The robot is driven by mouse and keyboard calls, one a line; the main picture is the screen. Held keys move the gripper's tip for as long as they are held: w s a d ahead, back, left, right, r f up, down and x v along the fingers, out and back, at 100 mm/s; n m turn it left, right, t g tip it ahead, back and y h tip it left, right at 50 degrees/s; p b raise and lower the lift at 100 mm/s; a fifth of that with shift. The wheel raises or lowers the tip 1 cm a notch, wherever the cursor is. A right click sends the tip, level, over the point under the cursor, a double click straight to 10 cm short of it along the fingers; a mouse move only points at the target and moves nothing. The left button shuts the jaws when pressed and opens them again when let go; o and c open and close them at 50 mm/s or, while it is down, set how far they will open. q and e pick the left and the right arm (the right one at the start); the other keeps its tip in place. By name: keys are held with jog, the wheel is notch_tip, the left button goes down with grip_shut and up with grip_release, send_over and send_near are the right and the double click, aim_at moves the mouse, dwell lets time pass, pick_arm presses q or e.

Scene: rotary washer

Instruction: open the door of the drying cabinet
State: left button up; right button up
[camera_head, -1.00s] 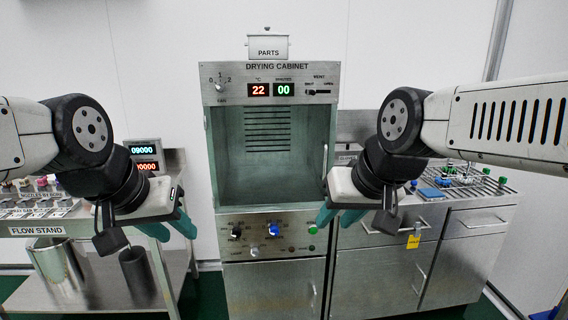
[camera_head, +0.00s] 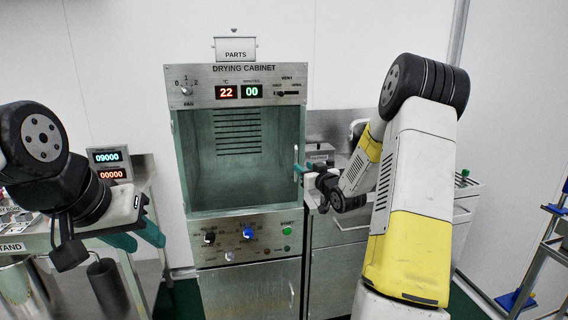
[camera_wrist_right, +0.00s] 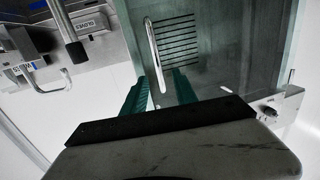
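The drying cabinet (camera_head: 180,160) stands in the middle of the head view. Its glass door (camera_head: 230,185) looks shut, with a vertical bar handle (camera_head: 296,163) on its right edge. The handle (camera_wrist_right: 153,52) also shows in the right wrist view. My right gripper (camera_head: 302,171) is at the handle. In the wrist view its teal fingers (camera_wrist_right: 160,84) are apart, with the handle's near end between them; I cannot tell whether they touch it.
Knobs and a green button (camera_head: 286,232) sit on the panel below the door. A steel counter (camera_head: 335,222) stands close on the cabinet's right. The flow stand (camera_head: 148,200) is on the left. A rack with blue parts (camera_head: 515,299) stands at far right.

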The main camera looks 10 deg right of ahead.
send_over(295, 177)
jog(key=shift+w+d+f+t, duration=0.15)
jog(key=shift+w+f+t, duration=0.15)
jog(key=shift+f, duration=0.1)
grip_shut()
dwell(1.5)
